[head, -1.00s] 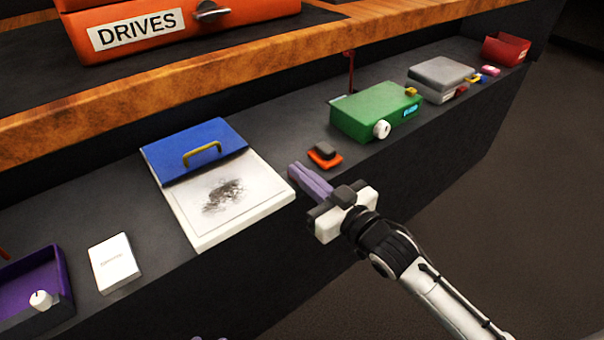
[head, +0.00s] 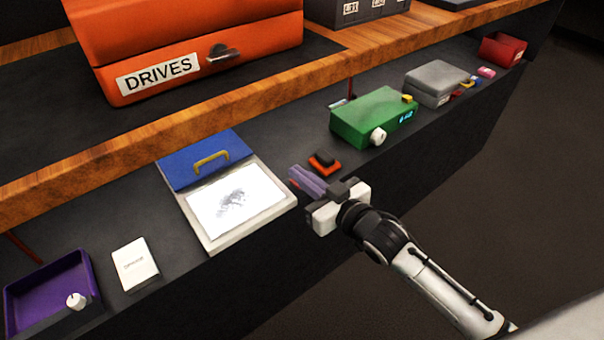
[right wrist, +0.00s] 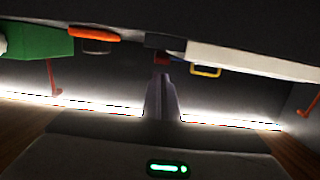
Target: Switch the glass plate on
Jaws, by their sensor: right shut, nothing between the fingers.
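The glass plate (head: 237,203) is a bright white panel with a dark grey smudge, set in a pale frame on the dark counter, and it looks lit. A blue cover (head: 180,171) with a yellow handle (head: 211,162) is at its back edge. My right gripper (head: 293,172) is shut and empty, its purple fingers by the right side of the frame. In the right wrist view its fingers (right wrist: 160,95) point at a small red piece (right wrist: 161,59) beside the pale frame. I cannot tell whether they touch it. My left gripper is not in view.
An orange-and-black switch (head: 325,164) sits just right of my fingers. A green box (head: 365,118) with a white knob and a grey box (head: 436,82) stand farther right. A white card (head: 135,264) and a purple tray (head: 50,290) lie left. A wooden shelf edge (head: 200,110) runs behind.

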